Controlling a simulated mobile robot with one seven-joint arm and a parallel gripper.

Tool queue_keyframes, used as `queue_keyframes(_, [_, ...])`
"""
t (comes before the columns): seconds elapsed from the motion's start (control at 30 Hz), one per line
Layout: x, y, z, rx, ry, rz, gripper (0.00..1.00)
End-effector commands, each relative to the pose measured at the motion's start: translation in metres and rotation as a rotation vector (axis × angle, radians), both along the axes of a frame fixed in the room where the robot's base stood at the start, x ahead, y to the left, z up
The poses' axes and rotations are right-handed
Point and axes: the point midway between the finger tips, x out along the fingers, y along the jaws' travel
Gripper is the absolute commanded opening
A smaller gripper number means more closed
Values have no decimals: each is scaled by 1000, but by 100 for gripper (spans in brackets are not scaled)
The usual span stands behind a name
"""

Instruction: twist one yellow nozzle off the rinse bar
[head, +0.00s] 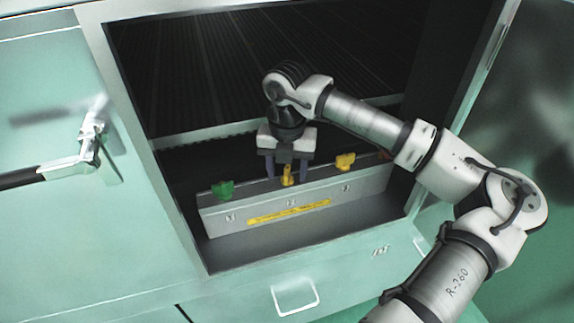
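The rinse bar (230,217) is a long grey metal block lying across the front of the cabinet opening, with nozzles along its top. A yellow nozzle (288,177) stands near the middle of the bar. My gripper (286,176) points down over this nozzle, one finger on each side. The fingers are apart, with visible gaps between them and the nozzle. A second yellow nozzle (345,161) stands to the right, clear of the gripper. A green nozzle (223,190) is at the left end. An orange-brown nozzle (384,154) at the right end is partly hidden by my arm.
The opening's metal frame (165,190) surrounds the bar, with a dark ribbed interior behind. A green door with a latch handle (84,150) is at the left. A pull handle (296,297) is on the panel below. A yellow label strip (288,212) is on the bar's front.

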Motion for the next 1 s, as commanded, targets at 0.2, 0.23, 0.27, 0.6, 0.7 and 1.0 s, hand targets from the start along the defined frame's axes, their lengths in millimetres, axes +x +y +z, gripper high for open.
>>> queue_keyframes(0.2, [0,0,0,0,0,0,24])
queue_keyframes(0.23, [0,0,0,0,0,0,21])
queue_keyframes(0.27, [0,0,0,0,0,0,17])
queue_keyframes(0.6, [0,0,-2,-1,-1,86,4])
queue_keyframes(0.7, [0,0,-2,-1,-2,163,4])
queue_keyframes(1.0, [0,0,-1,-1,-1,399,4])
